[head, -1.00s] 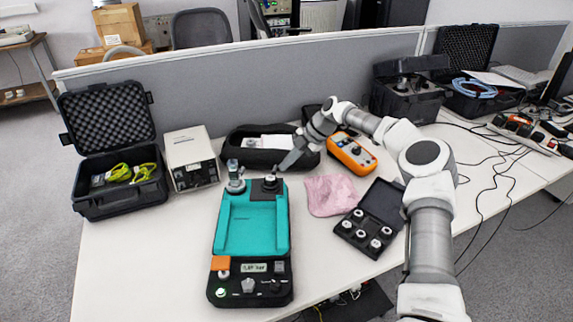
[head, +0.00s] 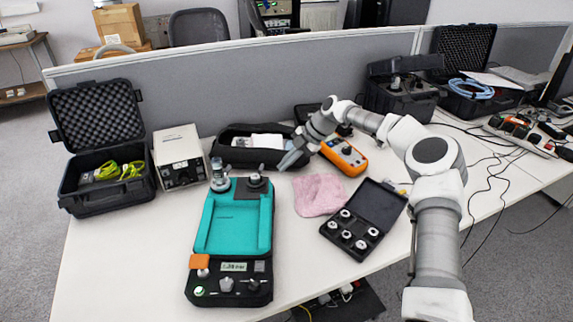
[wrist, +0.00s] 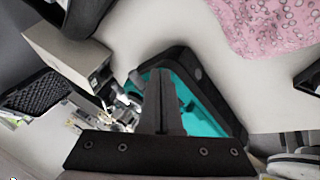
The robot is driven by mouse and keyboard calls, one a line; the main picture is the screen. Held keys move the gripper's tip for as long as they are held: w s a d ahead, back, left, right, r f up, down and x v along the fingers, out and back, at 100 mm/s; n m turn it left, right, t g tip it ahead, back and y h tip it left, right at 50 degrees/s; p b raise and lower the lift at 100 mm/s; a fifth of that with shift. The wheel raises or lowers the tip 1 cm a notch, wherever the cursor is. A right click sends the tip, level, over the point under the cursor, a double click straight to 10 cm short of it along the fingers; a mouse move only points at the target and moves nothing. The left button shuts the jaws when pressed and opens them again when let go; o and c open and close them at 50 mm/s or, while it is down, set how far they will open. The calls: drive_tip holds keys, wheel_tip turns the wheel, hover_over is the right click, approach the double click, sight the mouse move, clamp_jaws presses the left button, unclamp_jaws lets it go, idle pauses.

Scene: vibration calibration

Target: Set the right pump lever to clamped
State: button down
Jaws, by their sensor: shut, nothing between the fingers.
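The teal and black calibration unit (head: 233,240) lies on the white table, left of my gripper; its teal part also shows in the wrist view (wrist: 200,98). At its far end stand a silver-topped fitting (head: 219,178) on the left and a dark knob-like fitting (head: 255,182) on the right. I cannot tell which part is the right pump lever or how it is set. My gripper (head: 288,162) is shut and empty, above and right of the right fitting, apart from it. In the wrist view my gripper's fingers (wrist: 160,95) hide part of the unit.
A pink cloth (head: 318,194) and an open black case of knobs (head: 352,232) lie to the right. A grey box (head: 180,157), a black case (head: 105,185), a black pouch (head: 250,150) and an orange meter (head: 343,157) stand around. The table's front left is clear.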

drive_tip(key=w+d+r+p, duration=0.1)
drive_tip(key=w+d+r, duration=0.1)
drive_tip(key=d+r, duration=0.3)
wheel_tip(320, 180, up, 3)
drive_tip(key=shift+w+d+p, duration=0.2)
drive_tip(key=shift+d+p, duration=0.1)
drive_tip(key=shift+p, duration=0.1)
drive_tip(key=s+a+r+m+h+p, duration=0.25)
drive_tip(key=s+r+h, duration=0.35)
drive_tip(key=r, duration=0.4)
drive_tip(key=s+d+r+m+t+h, duration=0.1)
drive_tip(key=s+d+r+m, duration=0.15)
drive_tip(key=s, duration=0.25)
drive_tip(key=s+d+r+m+h+p, duration=0.1)
drive_tip(key=s+d+r+m, duration=0.1)
drive_tip(key=s+r+m, duration=0.25)
drive_tip(key=s+d+r+m+t+h, duration=0.1)
drive_tip(key=s+d+r+m, duration=0.15)
drive_tip(key=s, duration=0.35)
drive_tip(key=s+a+r+m+t+y+p, duration=0.1)
drive_tip(key=s+r+m+t+p, duration=0.1)
drive_tip(key=s+m, duration=1.2)
drive_tip(key=s+t+p, duration=0.1)
drive_tip(key=s+p, duration=0.1)
drive_tip(key=s, duration=0.7)
drive_tip(key=shift+s+r+y, duration=0.3)
drive_tip(key=shift+s+r, duration=0.05)
drive_tip(key=shift+a, duration=0.2)
